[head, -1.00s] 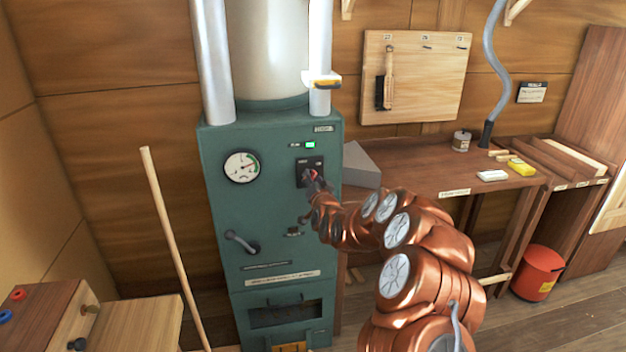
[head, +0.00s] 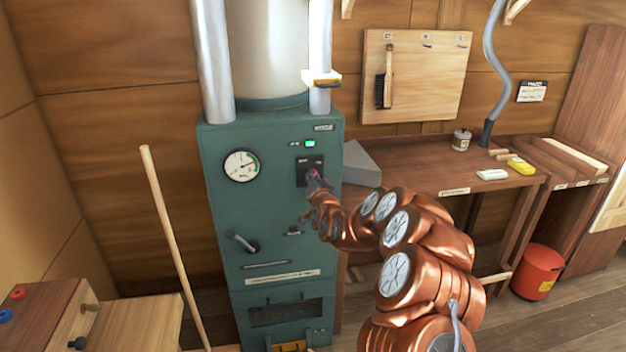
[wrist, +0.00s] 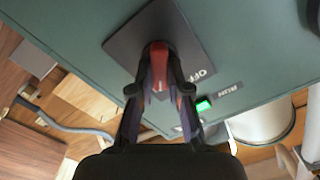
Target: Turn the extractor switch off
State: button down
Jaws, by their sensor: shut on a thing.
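The extractor (head: 222,200) is a tall green cabinet in the middle left of the head view. Its switch is on a dark square plate (head: 303,162), which also shows in the wrist view (wrist: 190,38). In the wrist view the switch has a red knob (wrist: 159,66), and the letters "OFF" are on the plate to its right. My gripper (wrist: 160,88) is shut on this red knob, one finger on each side. A green lamp (head: 311,143) marked "RUN" is lit above the plate; it also glows in the wrist view (wrist: 203,105). My gripper (head: 313,180) partly hides the knob in the head view.
A gauge (head: 242,166) and a lever handle (head: 242,241) are on the cabinet's front. A wooden pole (head: 172,240) leans at the left. A workbench (head: 410,172) stands at the right, with a red bucket (head: 538,272) below it.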

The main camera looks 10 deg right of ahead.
jog(key=shift+f+n, duration=0.1)
jog(key=shift+n, duration=0.2)
jog(key=shift+a+n+b, duration=0.2)
jog(key=shift+n+b, duration=4.7)
jog(key=shift+n, duration=0.7)
jog(key=c, duration=1.1)
grip_release()
jog(key=shift+s, duration=6)
